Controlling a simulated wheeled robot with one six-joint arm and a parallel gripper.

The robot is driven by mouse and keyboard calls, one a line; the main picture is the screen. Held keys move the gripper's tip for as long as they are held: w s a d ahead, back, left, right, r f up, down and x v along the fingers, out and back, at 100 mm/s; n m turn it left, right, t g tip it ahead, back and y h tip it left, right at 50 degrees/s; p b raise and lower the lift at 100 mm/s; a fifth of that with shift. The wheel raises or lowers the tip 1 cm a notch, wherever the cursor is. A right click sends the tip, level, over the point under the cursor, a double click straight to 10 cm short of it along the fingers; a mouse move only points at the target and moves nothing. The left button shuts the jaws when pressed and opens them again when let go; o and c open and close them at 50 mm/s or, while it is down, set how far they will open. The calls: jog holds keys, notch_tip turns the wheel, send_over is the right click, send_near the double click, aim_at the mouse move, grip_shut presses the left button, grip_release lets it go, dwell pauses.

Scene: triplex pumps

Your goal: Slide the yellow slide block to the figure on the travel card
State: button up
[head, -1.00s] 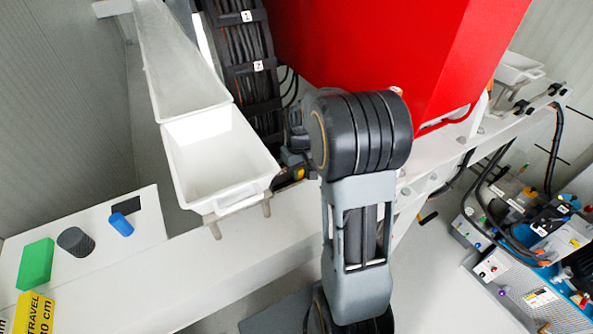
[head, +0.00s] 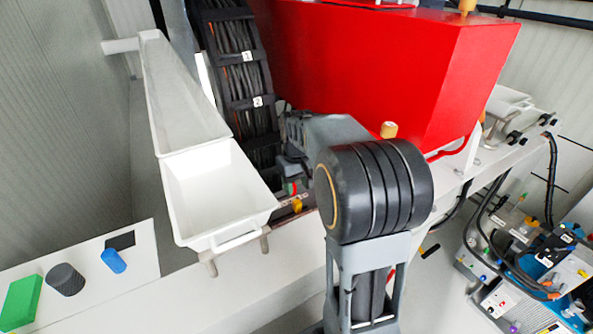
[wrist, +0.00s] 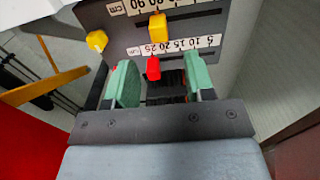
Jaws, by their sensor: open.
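In the wrist view the yellow slide block (wrist: 157,27) sits on a dark panel, between an upper centimetre scale (wrist: 190,3) and a lower one (wrist: 185,44). A red block (wrist: 153,68) is just below the lower scale. My gripper (wrist: 160,65) has its green fingers spread apart, with the red block showing between them and the yellow block beyond the tips. Nothing is held. In the head view my arm hides most of the gripper, and small red and yellow bits (head: 297,206) show beside it. The travel card is out of view.
A second yellow knob (wrist: 96,41) is left of the panel. In the head view a white tray (head: 220,195) and the big red housing (head: 390,70) flank the arm. Green (head: 20,302), dark grey (head: 66,279) and blue (head: 113,260) pieces lie on a white ledge at left.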

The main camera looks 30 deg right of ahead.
aim_at(297, 202)
notch_tip(297, 202, up, 5)
jog(key=shift+r, duration=0.2)
dwell(0.6)
